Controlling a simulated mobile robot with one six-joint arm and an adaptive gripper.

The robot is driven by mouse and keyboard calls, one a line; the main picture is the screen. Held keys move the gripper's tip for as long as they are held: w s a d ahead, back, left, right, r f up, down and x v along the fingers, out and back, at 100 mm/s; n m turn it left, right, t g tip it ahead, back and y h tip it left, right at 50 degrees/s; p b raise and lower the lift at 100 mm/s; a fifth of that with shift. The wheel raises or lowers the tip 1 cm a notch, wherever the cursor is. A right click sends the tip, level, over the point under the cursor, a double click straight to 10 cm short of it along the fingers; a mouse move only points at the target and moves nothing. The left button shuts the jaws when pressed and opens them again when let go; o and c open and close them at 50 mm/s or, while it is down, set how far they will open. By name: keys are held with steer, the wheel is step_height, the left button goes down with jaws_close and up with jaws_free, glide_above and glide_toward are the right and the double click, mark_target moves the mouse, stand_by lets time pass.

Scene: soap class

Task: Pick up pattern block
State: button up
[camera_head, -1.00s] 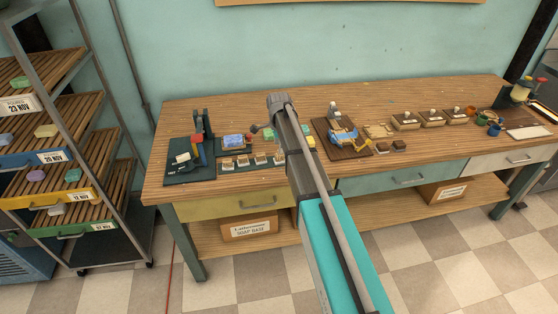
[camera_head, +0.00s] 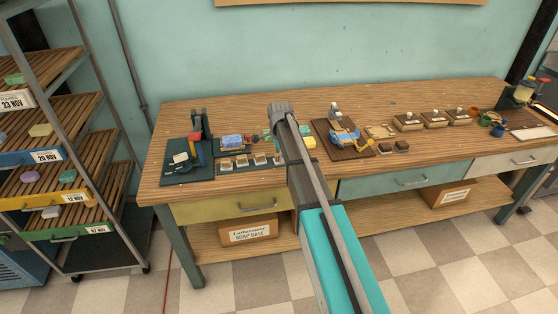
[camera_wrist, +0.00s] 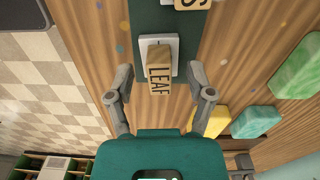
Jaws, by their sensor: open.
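A wooden block marked "LEAF" (camera_wrist: 158,72) sits on a white square piece (camera_wrist: 147,44) at the end of a dark green strip (camera_wrist: 150,20). My gripper (camera_wrist: 160,88) is open and empty in the wrist view, with one finger on each side of the block's near end. Gaps show between the fingers and the block in the picture; I cannot tell the height difference. In the head view, a row of similar small blocks (camera_head: 242,162) stands on the workbench, and my arm hides my gripper's fingers there.
Green soap-like pieces (camera_wrist: 257,120) and a yellow one (camera_wrist: 217,122) lie right of my gripper in the wrist view. The workbench (camera_head: 305,200) also carries a dark mat with tools (camera_head: 187,172) and a brown board (camera_head: 362,150). A drying rack (camera_head: 60,150) stands to the left.

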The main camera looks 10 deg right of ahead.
jaws_close()
stand_by(0.4)
steer(key=shift+r, duration=0.1)
step_height(320, 180, up, 3)
steer(key=p, duration=0.3)
steer(key=s+d+r+p, duration=0.1)
steer(key=s+r+p, duration=0.8)
steer(key=s, duration=0.5)
steer(key=shift+d+r+p, duration=0.4)
steer(key=shift+p, duration=0.1)
steer(key=shift+s, duration=0.1)
stand_by(0.4)
